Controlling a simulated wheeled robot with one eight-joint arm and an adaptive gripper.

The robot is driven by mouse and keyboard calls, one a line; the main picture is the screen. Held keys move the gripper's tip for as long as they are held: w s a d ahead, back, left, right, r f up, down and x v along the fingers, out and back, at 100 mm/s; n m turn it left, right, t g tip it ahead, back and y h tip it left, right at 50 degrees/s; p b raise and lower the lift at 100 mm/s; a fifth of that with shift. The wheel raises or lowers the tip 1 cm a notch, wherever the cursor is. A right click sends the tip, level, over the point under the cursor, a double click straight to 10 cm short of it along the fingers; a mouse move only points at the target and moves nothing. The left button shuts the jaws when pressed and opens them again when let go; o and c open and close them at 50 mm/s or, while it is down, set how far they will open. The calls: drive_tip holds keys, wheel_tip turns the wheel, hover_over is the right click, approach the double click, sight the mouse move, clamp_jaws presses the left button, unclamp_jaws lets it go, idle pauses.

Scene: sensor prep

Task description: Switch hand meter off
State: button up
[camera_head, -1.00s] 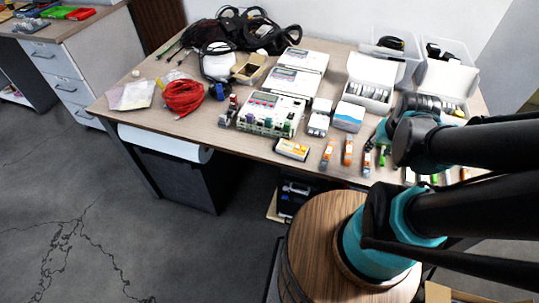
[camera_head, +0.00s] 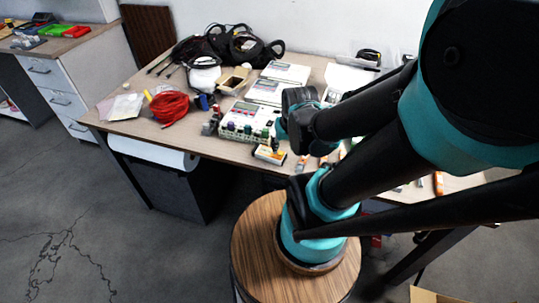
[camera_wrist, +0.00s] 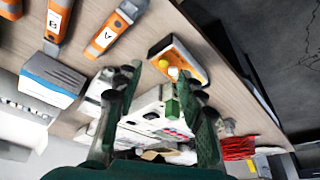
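The likely hand meter is a small orange-edged box with a pale face (camera_head: 268,155) at the bench's front edge, in front of the larger white instrument (camera_head: 247,121). In the wrist view the orange box (camera_wrist: 180,58) shows a yellow knob, but the switch position cannot be read. My gripper (camera_wrist: 163,82) is open, with its dark green fingers spread wide and nothing clearly held. The box appears beyond the fingertips, and the white instrument (camera_wrist: 150,118) shows between the fingers. In the head view my arm hides the gripper's fingers.
Orange tools marked A (camera_wrist: 108,35) and B (camera_wrist: 58,18) lie beside the box, near a blue-white carton (camera_wrist: 50,80). A red cable coil (camera_head: 169,107) lies left of the instrument. My arm covers the bench's right side.

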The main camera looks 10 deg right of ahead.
drive_tip(key=shift+c, duration=0.6)
clamp_jaws()
idle(0.7)
